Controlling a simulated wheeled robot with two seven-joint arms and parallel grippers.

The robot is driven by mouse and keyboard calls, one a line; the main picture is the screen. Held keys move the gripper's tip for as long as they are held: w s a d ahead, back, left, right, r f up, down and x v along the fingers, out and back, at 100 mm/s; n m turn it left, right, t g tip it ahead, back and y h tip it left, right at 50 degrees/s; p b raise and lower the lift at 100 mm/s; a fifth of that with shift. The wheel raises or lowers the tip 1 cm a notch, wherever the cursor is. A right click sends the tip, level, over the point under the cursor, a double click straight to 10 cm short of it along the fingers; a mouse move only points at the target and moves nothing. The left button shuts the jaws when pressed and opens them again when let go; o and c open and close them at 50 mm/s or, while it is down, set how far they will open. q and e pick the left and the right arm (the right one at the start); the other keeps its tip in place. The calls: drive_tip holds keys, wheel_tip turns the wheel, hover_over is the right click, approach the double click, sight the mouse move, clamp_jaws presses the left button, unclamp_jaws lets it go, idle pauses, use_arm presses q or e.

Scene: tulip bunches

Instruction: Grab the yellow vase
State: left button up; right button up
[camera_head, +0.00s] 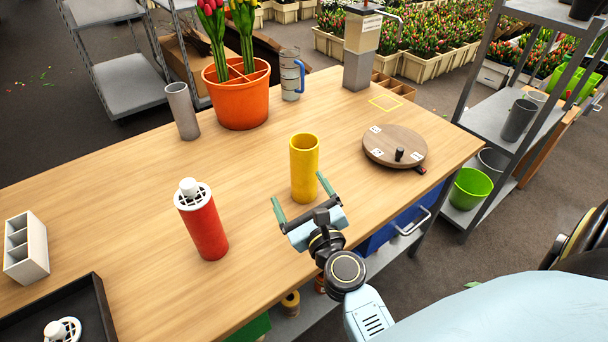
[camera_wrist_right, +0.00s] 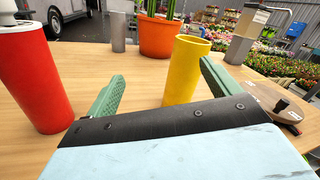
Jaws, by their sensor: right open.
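The yellow vase (camera_head: 304,168) is a plain upright cylinder with an open top, standing on the wooden table near its front edge. My right gripper (camera_head: 299,190) is open, its two green fingers spread and pointing at the vase from the front. In the head view the fingertips are close to the vase's lower part. In the right wrist view the vase (camera_wrist_right: 186,70) stands ahead between the fingers (camera_wrist_right: 160,82), nearer the right one. The jaws hold nothing, and I cannot tell if a finger touches the vase. My left gripper is not in view.
A red cylinder with a white grid top (camera_head: 203,222) stands left of the vase. A round wooden turntable (camera_head: 394,144) is at right. An orange pot of tulips (camera_head: 240,97), a grey cylinder (camera_head: 182,110) and a clear jug (camera_head: 290,75) stand behind. The table between is clear.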

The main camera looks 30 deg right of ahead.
sight(308, 164)
drive_tip(key=w+d+m+h, duration=0.1)
drive_tip(key=w+d+m, duration=0.1)
drive_tip(key=w+d+f+m+g+h, duration=0.1)
drive_tip(key=w+d+m, duration=0.1)
drive_tip(key=w+d+m+h+p, duration=0.1)
drive_tip(key=w+d+m, duration=0.1)
drive_tip(key=shift+w+d+f+m+g+h, duration=0.2)
drive_tip(key=shift+w+f+m+g+h, duration=0.1)
drive_tip(key=shift+f+m+g, duration=0.1)
drive_tip(key=shift+b+x, duration=0.3)
drive_tip(key=shift+x, duration=2.65)
drive_tip(key=shift+f, duration=0.15)
drive_tip(key=shift+c, duration=0.2)
drive_tip(key=shift+a, duration=0.1)
drive_tip(key=c, duration=1.5)
drive_tip(key=shift+c, duration=0.5)
